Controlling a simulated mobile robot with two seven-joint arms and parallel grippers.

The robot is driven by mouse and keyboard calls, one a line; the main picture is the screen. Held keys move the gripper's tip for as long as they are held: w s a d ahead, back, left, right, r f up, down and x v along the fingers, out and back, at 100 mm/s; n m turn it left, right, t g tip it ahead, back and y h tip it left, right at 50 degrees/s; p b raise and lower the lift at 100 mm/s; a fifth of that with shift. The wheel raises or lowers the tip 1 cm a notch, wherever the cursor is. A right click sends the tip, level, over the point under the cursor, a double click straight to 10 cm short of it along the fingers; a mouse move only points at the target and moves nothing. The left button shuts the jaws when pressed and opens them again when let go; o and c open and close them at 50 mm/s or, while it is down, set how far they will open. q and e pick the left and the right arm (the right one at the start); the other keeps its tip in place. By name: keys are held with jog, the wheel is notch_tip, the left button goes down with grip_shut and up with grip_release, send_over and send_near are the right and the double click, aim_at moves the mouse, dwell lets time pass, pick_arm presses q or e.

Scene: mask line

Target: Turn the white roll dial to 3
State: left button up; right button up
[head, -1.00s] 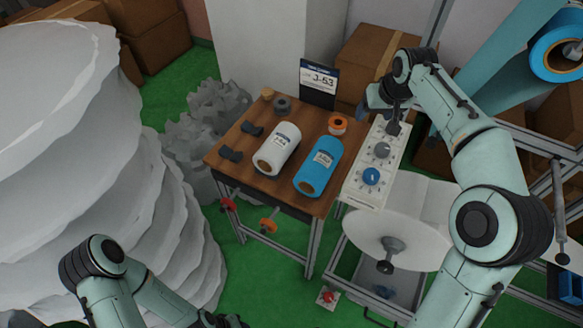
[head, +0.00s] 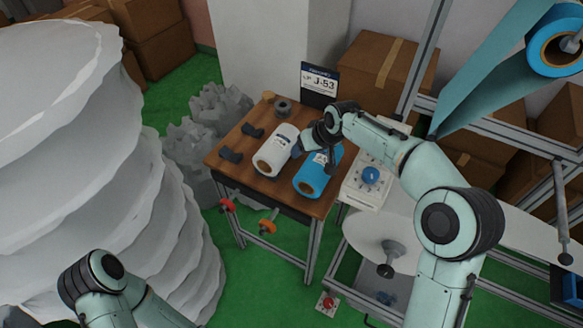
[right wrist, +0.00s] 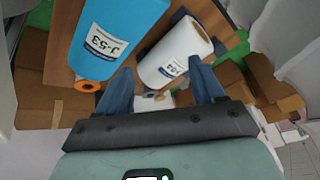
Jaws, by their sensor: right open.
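The white dial panel (head: 352,197) stands at the right of the wooden table in the head view. My right gripper (head: 322,158) is over the table, near the white roll (head: 272,158) and the blue roll (head: 312,180). In the right wrist view my right gripper (right wrist: 163,85) is open, with the white roll (right wrist: 172,45) beyond its fingers and the blue roll (right wrist: 115,38) to the left. Nothing is held. My left gripper is out of view.
A large white roll (head: 374,240) is mounted below the panel. Stacked white rolls (head: 80,130) fill the left.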

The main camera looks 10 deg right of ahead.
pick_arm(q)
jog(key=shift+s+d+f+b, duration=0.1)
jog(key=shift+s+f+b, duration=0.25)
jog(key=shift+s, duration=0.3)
pick_arm(e)
jog(key=s+a+f+y, duration=0.1)
jog(key=a+f, duration=0.3)
jog(key=a, duration=0.1)
jog(key=shift+s+a+n, duration=0.15)
jog(key=shift+s+n, duration=0.1)
jog(key=shift+n, duration=0.15)
